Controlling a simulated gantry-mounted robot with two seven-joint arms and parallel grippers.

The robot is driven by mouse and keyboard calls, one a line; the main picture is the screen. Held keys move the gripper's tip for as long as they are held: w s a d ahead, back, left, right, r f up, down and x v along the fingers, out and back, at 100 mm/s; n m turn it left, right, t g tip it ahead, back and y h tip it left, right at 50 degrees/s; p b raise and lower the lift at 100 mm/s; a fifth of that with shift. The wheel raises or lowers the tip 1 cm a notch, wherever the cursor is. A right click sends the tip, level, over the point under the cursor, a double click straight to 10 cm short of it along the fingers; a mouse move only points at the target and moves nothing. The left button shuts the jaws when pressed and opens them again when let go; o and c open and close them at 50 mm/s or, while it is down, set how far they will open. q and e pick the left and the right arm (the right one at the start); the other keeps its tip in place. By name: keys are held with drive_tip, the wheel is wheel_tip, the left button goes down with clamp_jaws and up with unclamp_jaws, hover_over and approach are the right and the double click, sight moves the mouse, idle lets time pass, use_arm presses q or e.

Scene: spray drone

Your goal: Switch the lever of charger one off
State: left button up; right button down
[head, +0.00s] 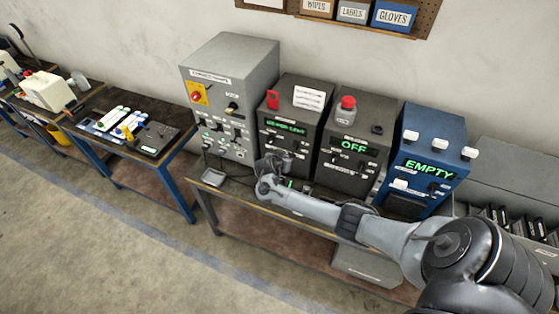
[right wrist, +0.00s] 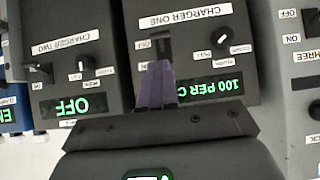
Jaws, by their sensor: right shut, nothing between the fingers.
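Charger one (head: 300,123) is the dark box with a green display, second from the left on the bench in the head view. In the right wrist view charger one (right wrist: 190,48) appears upside down, its display partly readable as "100 PER C". A dark lever slot (right wrist: 163,46) lies beside a round knob. My right gripper (head: 268,168) is at the front of this box. In the right wrist view its shut, empty fingers (right wrist: 157,66) overlap one end of the slot. The lever itself is largely hidden, and contact cannot be told. My left gripper is not in view.
Charger two (head: 352,150), showing "OFF", stands right of charger one. The blue box (head: 430,155) showing "EMPTY" is beyond it. A tall grey cabinet (head: 232,85) stands left.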

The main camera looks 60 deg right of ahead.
drive_tip(key=shift+f+p+v, duration=0.25)
drive_tip(key=shift+p+v, duration=0.1)
drive_tip(key=shift+v, duration=2.25)
drive_tip(key=shift+a, duration=0.15)
drive_tip(key=s+a+f+n+g+y, duration=0.15)
drive_tip(key=s+a+f, duration=0.35)
drive_tip(key=s+f, duration=0.7)
drive_tip(key=s+a+f+n+y, duration=0.2)
drive_tip(key=s+a, duration=0.2)
drive_tip(key=a, duration=0.4)
drive_tip(key=s+a+f+n+y, duration=0.1)
drive_tip(key=s+a+n+y, duration=0.15)
drive_tip(key=s+a, duration=0.35)
drive_tip(key=a+r+n+t+y, duration=0.1)
drive_tip(key=a+r+n+y, duration=0.1)
drive_tip(key=a+r+n, duration=0.4)
drive_tip(key=a+r+n+t+y, duration=0.2)
drive_tip(key=a+r+n, duration=0.4)
drive_tip(key=r, duration=0.8)
drive_tip(key=s+a, duration=0.1)
drive_tip(key=a, duration=0.1)
drive_tip(key=shift+a+r, duration=0.2)
drive_tip(key=shift+a, duration=0.15)
